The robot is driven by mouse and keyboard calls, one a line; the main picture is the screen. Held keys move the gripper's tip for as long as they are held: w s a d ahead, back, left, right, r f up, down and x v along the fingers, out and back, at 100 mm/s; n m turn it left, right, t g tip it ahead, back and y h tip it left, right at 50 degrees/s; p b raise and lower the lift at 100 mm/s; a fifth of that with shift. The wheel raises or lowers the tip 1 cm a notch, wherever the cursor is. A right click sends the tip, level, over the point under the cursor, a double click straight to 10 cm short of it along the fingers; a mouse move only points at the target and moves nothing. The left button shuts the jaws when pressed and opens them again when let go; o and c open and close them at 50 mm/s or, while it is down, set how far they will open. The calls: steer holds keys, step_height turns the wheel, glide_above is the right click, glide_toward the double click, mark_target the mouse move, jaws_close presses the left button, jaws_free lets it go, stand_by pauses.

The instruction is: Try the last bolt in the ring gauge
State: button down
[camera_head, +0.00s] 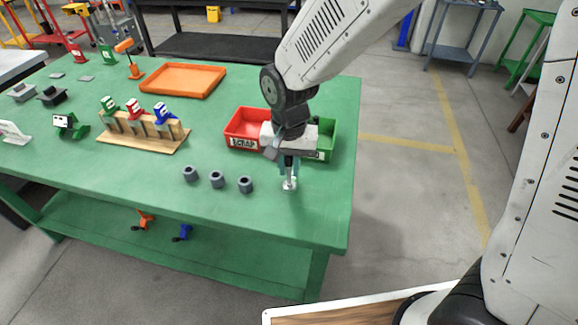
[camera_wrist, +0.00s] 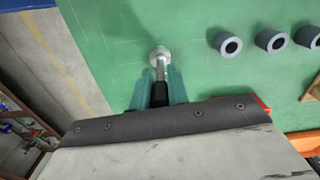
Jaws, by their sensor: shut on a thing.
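My gripper (camera_head: 289,172) points down over the front right of the green table, its teal fingers shut on a slim silver bolt (camera_wrist: 161,72). A wider round silver piece shows at the bolt's lower end in the wrist view (camera_wrist: 158,54) and in the head view (camera_head: 289,185). I cannot tell whether this is the ring gauge around the bolt or part of the bolt, nor whether it touches the table. Three dark grey hollow collars stand in a row to the left in the head view, the nearest one (camera_head: 245,184) apart from my gripper. Their holes look empty.
A red bin (camera_head: 245,128) marked SCRAP and a partly hidden green bin (camera_head: 326,137) stand behind my gripper. A wooden rack (camera_head: 140,136) with coloured tools and an orange tray (camera_head: 183,80) are farther left. The table's right edge is close; the front strip is clear.

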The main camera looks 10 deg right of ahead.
steer(key=shift+r, duration=1.7)
steer(key=shift+s, duration=0.1)
